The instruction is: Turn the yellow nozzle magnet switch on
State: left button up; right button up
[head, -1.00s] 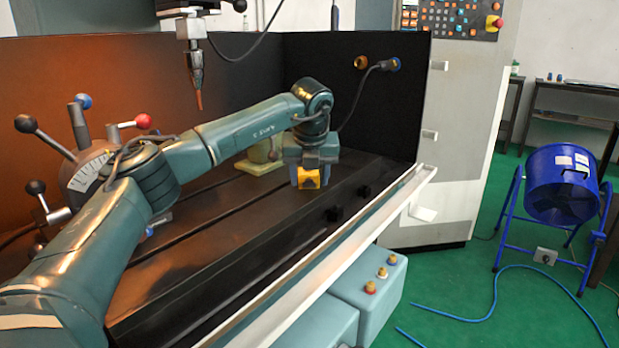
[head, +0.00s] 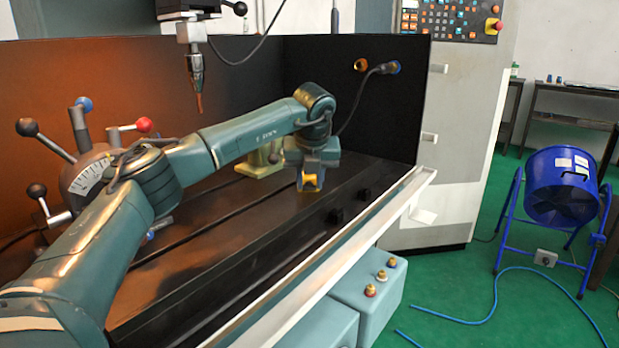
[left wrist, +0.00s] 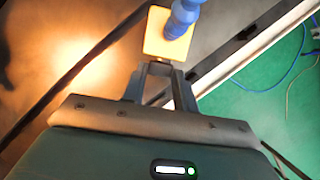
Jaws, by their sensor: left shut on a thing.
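The yellow nozzle magnet shows in the left wrist view as a yellow block (left wrist: 165,36) with a blue jointed nozzle (left wrist: 183,16) on it. In the head view only a small part of the yellow block (head: 310,182) shows, low at my left gripper (head: 311,186). The left gripper points down over the machine bed. Its fingers (left wrist: 159,72) are close together at the block's near edge in the wrist view, shut on part of the magnet. The switch itself is too small or hidden to make out. My right gripper is not in view.
The dark machine bed (head: 235,235) has long slots and small black blocks (head: 337,215). A pale fixture (head: 259,163) stands behind the gripper. A probe (head: 197,85) hangs above. A lever-handled chuck indexer (head: 88,172) stands at left. A cable runs down the back wall.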

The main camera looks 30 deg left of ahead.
pick_arm(q)
jog(key=y+p, duration=0.1)
jog(key=p, duration=0.1)
jog(key=g+p, duration=0.1)
jog(key=p, duration=0.1)
jog(key=shift+w+d+r+m+y, duration=0.2)
jog(key=shift+d+r+m+y, duration=0.1)
jog(key=shift+d+r+y, duration=0.1)
jog(key=shift+f+g+y+p, duration=0.1)
jog(key=shift+g+y+p, duration=0.3)
jog(key=shift+p, duration=0.5)
jog(key=shift+w+d+y+p, duration=0.15)
jog(key=shift+y+p, duration=0.15)
jog(key=shift+p, duration=0.2)
jog(key=shift+f+m+g+y+p, duration=0.3)
jog(key=shift+f+g+y, duration=0.2)
jog(key=shift+g+y, duration=0.1)
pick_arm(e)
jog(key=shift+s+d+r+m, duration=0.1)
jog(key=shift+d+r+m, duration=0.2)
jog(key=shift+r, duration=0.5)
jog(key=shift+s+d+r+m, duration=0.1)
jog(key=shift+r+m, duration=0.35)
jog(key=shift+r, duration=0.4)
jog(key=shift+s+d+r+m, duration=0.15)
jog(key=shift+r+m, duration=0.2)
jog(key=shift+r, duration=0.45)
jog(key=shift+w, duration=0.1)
pick_arm(q)
jog(key=o, duration=1)
